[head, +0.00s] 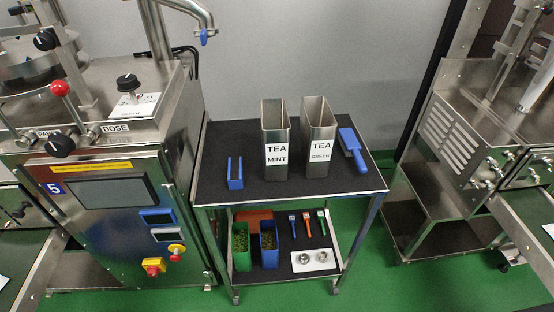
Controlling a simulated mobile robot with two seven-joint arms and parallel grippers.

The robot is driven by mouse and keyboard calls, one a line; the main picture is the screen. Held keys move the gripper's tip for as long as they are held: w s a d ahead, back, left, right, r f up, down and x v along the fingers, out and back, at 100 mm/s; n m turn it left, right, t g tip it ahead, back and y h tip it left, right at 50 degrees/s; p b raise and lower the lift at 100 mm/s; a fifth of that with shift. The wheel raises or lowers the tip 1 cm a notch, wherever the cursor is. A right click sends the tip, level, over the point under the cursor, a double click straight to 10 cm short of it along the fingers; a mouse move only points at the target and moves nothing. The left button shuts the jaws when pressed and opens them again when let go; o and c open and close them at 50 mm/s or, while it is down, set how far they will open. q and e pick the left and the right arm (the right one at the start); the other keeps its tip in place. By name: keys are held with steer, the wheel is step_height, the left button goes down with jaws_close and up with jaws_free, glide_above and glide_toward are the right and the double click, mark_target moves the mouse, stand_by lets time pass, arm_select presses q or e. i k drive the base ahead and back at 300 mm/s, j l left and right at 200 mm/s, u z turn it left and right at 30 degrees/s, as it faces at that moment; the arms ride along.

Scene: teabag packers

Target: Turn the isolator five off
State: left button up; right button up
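The steel machine at the left (110,225) carries a blue label with the number 5 (54,188). Low on its front is a red and yellow switch (153,266), which looks like a rotary isolator; its handle position is too small to tell. Just above and to the right is a round yellow and orange control (176,250). I cannot tell from the picture which control is named as the isolator. Neither of my grippers is in view.
A black-topped trolley (215,140) stands right of the machine, holding tea containers marked mint (277,155) and green (317,153). Its lower shelf holds tubs and tools. Another steel machine (460,130) is at the right. Green floor (375,285) is open in front.

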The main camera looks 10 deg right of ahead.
mark_target(154, 271)
steer(key=u, duration=1.2)
